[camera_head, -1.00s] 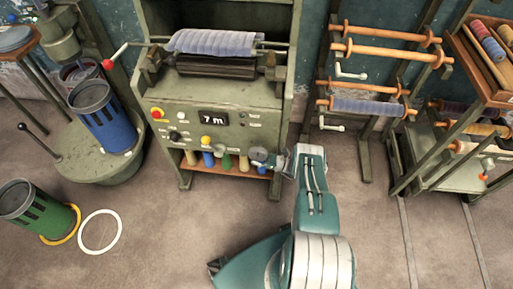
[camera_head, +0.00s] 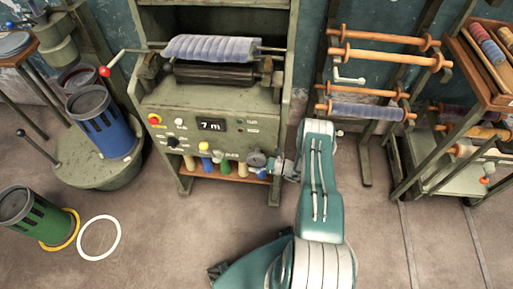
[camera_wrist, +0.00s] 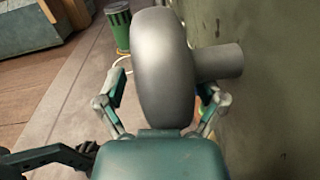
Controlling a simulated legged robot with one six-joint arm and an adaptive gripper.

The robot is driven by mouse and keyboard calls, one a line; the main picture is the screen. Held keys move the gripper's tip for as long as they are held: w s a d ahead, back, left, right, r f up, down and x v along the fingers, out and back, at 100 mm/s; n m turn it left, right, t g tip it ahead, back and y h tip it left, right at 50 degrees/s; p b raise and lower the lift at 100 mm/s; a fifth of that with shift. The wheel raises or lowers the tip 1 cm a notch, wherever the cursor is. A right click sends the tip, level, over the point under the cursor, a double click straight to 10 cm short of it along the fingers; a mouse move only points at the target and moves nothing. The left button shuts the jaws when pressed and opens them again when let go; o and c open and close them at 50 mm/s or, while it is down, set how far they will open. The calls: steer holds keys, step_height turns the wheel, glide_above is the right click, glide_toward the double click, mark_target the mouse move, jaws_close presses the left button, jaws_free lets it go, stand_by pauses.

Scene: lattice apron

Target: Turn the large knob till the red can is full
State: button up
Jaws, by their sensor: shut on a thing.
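The large knob, a grey disc on a short thick shaft, fills the middle of the wrist view (camera_wrist: 163,65) between my fingers. It shows small in the head view (camera_head: 257,159), low on the right of the green machine's front panel. My gripper (camera_wrist: 165,98) is shut on its rim, one finger on each side. In the head view my gripper (camera_head: 270,162) reaches the knob from the right. The red can (camera_head: 72,76) stands on the round base at the left, mostly hidden behind the blue can (camera_head: 103,128). Its fill level cannot be seen.
The machine's display (camera_head: 211,125) reads 7 m. A green can (camera_head: 45,222) and a white ring (camera_head: 84,238) are on the floor at the left. Racks of wooden rods (camera_head: 385,58) stand right of the machine. The floor before it is mostly clear.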

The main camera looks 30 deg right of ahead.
mark_target(263, 164)
steer(key=shift+w+a+r, duration=0.1)
steer(key=shift+a+r, duration=0.1)
steer(key=shift+r, duration=0.3)
steer(key=shift+v, duration=2.15)
steer(key=f+v, duration=0.1)
steer(key=v, duration=0.7)
steer(key=shift+d+f, duration=0.2)
steer(key=shift+d, duration=0.05)
steer(key=shift+w, duration=0.15)
